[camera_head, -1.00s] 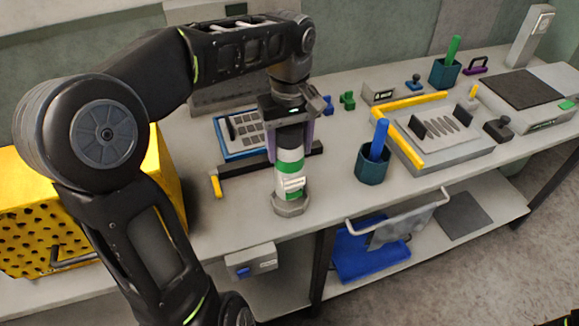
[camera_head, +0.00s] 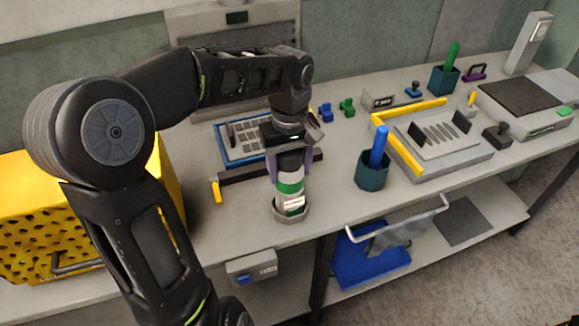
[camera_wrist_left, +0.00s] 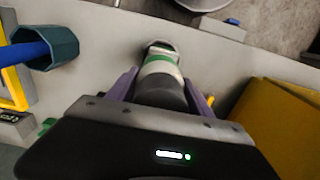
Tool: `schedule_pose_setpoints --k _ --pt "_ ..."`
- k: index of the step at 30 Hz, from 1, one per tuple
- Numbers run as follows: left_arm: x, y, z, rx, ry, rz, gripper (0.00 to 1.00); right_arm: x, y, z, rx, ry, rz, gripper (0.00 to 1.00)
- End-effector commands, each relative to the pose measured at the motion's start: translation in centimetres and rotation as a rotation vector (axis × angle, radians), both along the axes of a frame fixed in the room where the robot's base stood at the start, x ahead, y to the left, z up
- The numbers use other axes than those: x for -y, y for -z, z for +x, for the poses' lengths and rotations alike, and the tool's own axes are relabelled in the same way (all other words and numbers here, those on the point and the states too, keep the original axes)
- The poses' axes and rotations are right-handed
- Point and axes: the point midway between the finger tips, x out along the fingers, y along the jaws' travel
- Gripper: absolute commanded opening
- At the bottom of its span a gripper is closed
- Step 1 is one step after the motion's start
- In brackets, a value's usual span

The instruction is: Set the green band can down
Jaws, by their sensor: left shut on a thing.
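The green band can (camera_head: 289,189) is white with a green band and a dark top. It stands upright at the front of the bench, with its lower end at a grey faceted ring base (camera_head: 291,214). My left gripper (camera_head: 291,166) is above it, its purple fingers shut on the can's dark upper part. In the left wrist view the can (camera_wrist_left: 160,66) sits between the two fingers of the gripper (camera_wrist_left: 155,85). Whether the can's bottom touches the base floor is hidden. My right gripper is not in view.
A teal cup (camera_head: 371,171) with a blue stick stands to the right. A blue-edged tray (camera_head: 222,150) and a dark bar (camera_head: 240,174) with a yellow end lie behind. A yellow perforated box (camera_head: 30,225) is at left. The bench's front edge is close.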

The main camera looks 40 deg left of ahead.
Motion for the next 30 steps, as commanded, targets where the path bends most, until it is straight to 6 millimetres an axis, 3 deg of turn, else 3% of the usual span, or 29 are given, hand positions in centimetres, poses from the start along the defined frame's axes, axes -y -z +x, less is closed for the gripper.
schedule_pose_setpoints --k 4,5,9,12,24,30 --pt "0.0 0.4 0.0 0.002 0.001 0.001 0.0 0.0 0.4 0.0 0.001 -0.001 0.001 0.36" --pt "0.0 0.3 0.0 0.0 0.0 0.0 0.62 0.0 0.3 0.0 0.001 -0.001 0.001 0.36" --pt "0.0 0.3 0.0 0.0 0.0 0.0 0.73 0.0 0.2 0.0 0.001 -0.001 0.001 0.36" --pt "0.0 0.3 0.0 0.0 0.0 0.0 0.81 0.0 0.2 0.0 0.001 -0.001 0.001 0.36" --pt "0.0 -0.4 0.1 0.002 0.0 0.001 0.81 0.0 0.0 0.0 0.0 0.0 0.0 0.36" --pt "0.0 -3.2 0.1 0.005 0.0 0.002 0.81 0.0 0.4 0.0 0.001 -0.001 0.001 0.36"
